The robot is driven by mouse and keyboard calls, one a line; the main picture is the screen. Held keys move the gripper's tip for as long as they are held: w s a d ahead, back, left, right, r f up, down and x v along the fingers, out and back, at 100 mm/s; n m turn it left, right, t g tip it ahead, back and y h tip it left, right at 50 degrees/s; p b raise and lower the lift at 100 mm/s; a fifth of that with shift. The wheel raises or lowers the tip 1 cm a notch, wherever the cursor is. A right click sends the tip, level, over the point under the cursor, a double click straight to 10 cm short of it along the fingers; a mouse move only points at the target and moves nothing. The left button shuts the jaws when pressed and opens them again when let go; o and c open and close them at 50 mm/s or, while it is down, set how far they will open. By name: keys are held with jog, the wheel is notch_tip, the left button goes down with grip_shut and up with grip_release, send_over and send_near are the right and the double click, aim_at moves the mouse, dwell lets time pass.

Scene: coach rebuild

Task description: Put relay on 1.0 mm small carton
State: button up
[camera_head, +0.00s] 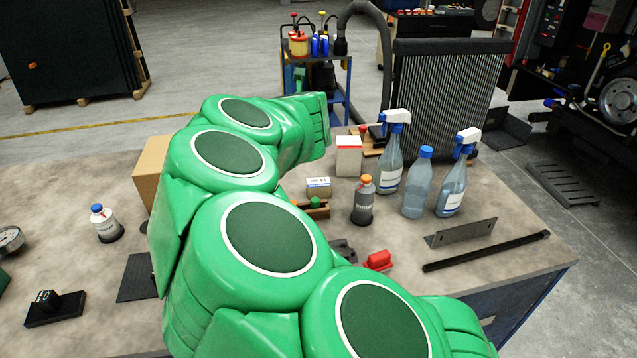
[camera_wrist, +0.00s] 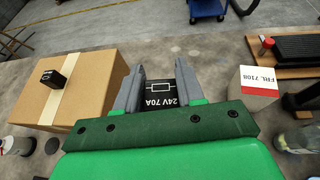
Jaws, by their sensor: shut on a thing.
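My gripper (camera_wrist: 160,82) is shut on a black relay (camera_wrist: 160,93) marked "24V 70A" in the wrist view. In the head view my green arm hides the gripper and this relay. A brown carton (camera_wrist: 75,100) stands left of the gripper, apart from it; its left part shows in the head view (camera_head: 150,168). A small black block (camera_wrist: 53,78) appears to rest on its top. A small carton (camera_head: 318,187) with a pale label lies right of my arm in the head view; its print is too small to read. I cannot make out a "1.0 mm" marking.
A white and red box (camera_head: 348,156) stands right of the gripper. Spray bottles (camera_head: 390,160) and a grey bottle (camera_head: 363,202) stand farther right. A white bottle (camera_head: 105,223) and a black block on a dark base (camera_head: 52,308) are at left.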

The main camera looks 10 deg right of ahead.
jog(key=s+d+f+m+g+h, duration=0.1)
jog(key=s+d+m+g+h, duration=0.3)
jog(key=s+m+h, duration=0.35)
jog(key=s+d+m+g+h, duration=0.5)
jog(key=s+m+h, duration=0.1)
jog(key=s+m, duration=0.15)
jog(key=n, duration=0.1)
send_over(323, 180)
jog(key=s, duration=0.2)
jog(key=shift+t, duration=0.3)
jog(key=f, duration=1.3)
jog(key=shift+w+f, duration=0.2)
jog(key=shift+w+a+f, duration=0.1)
jog(key=shift+w+f, duration=0.3)
jog(key=shift+w, duration=0.1)
jog(key=shift+w+f, duration=0.25)
jog(key=shift+f, duration=1.65)
